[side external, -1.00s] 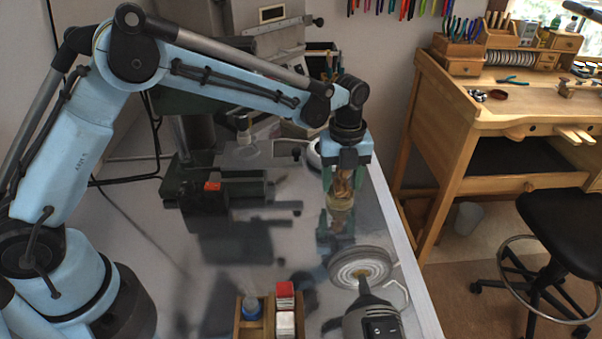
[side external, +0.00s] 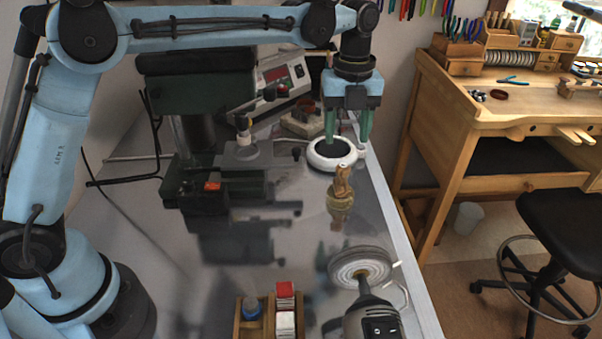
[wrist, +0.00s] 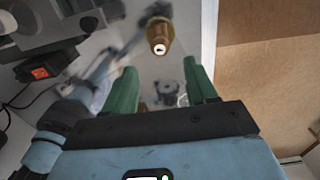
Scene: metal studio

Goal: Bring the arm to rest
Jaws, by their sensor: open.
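My gripper (side external: 347,123) has green fingers and hangs pointing down over the back of the grey metal table (side external: 250,275). It is open, with nothing between its fingers. In the wrist view my gripper (wrist: 163,90) shows its two fingers spread wide. A brass-coloured figurine (side external: 340,190) stands upright on the table, in front of and below my gripper and apart from it. In the wrist view the figurine (wrist: 159,38) is seen from above, beyond the fingertips.
A white ring-shaped item (side external: 332,154) lies below my gripper. A dark machine (side external: 225,185) stands to the left. A grinder with a round wheel (side external: 360,268) and a wooden box (side external: 266,318) are at the front.

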